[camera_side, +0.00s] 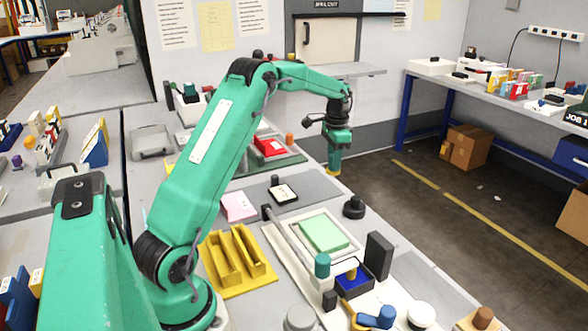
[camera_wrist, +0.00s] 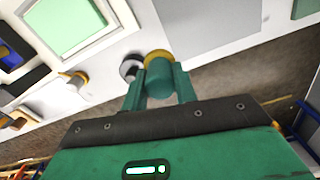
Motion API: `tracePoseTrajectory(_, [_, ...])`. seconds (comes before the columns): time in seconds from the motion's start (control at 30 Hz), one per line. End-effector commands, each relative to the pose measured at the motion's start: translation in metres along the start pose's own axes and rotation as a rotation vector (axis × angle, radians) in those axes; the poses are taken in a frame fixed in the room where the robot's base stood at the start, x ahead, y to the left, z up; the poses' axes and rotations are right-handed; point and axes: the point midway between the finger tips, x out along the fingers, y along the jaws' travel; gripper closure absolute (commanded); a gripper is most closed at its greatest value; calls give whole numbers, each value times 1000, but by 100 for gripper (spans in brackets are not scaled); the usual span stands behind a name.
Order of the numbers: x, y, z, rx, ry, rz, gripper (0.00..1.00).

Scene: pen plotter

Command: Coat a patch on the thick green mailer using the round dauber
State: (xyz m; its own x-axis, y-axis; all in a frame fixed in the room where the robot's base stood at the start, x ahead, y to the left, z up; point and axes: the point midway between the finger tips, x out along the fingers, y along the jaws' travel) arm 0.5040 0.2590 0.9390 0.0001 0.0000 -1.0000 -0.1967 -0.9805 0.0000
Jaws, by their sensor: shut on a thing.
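The thick green mailer (camera_side: 323,233) lies flat in a white frame (camera_side: 352,246) on the bench, right of centre in the side view. In the wrist view it is at the upper left (camera_wrist: 65,25). My gripper (camera_side: 336,150) is raised, beyond the mailer and well apart from it. In the wrist view my gripper (camera_wrist: 159,84) is shut on the round dauber (camera_wrist: 160,75), a green cylinder with an ochre end. The dauber (camera_side: 333,170) shows in the side view as a yellow tip pointing down, touching nothing visible.
A black round knob (camera_side: 354,208) stands beside the frame. A dark upright block (camera_side: 379,255), a blue pad (camera_side: 378,285) and a teal-topped post (camera_side: 322,265) stand on the near side. A yellow rack (camera_side: 235,262) is left. The floor lies beyond the bench edge.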

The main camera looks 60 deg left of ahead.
Motion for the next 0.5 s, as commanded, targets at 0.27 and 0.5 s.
tracePoseTrajectory(0.27, [8,-33,52,-7,-1,1,90])
tracePoseTrajectory(0.5, [16,-60,109,-7,0,0,90])
